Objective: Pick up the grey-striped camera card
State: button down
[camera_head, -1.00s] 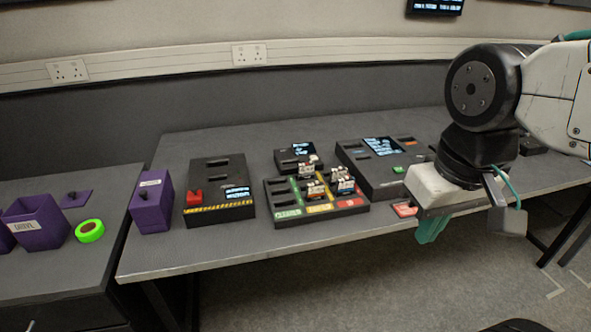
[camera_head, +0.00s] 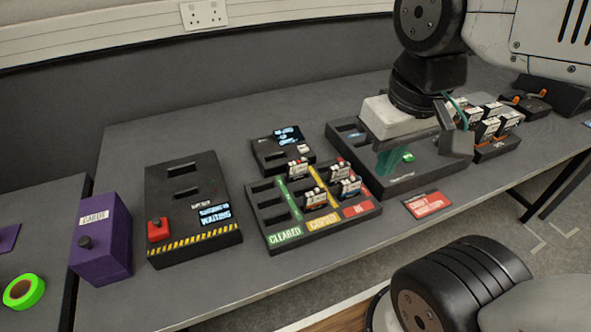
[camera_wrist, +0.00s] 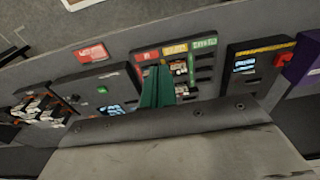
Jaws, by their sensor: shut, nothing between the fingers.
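Several small camera cards (camera_head: 347,187) with white labels stand in the slots of the black sorting tray (camera_head: 275,237), in its yellow and red columns. More cards (camera_head: 487,130) stand in a black rack at the right. The cards are too small for me to tell which one is grey-striped. My gripper (camera_head: 392,162) has green fingers, shut and empty, above the black device right of the tray. In the wrist view the fingers (camera_wrist: 157,88) hide part of the tray (camera_wrist: 205,85).
A black device (camera_head: 428,180) with a green button lies beneath my gripper. A black box with a red button (camera_head: 158,230) and a purple box (camera_head: 101,240) stand at the left. A red sign (camera_head: 428,205) lies near the front edge. The table front left of the sign is clear.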

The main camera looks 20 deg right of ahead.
aim_at(298, 162)
dwell(0.3)
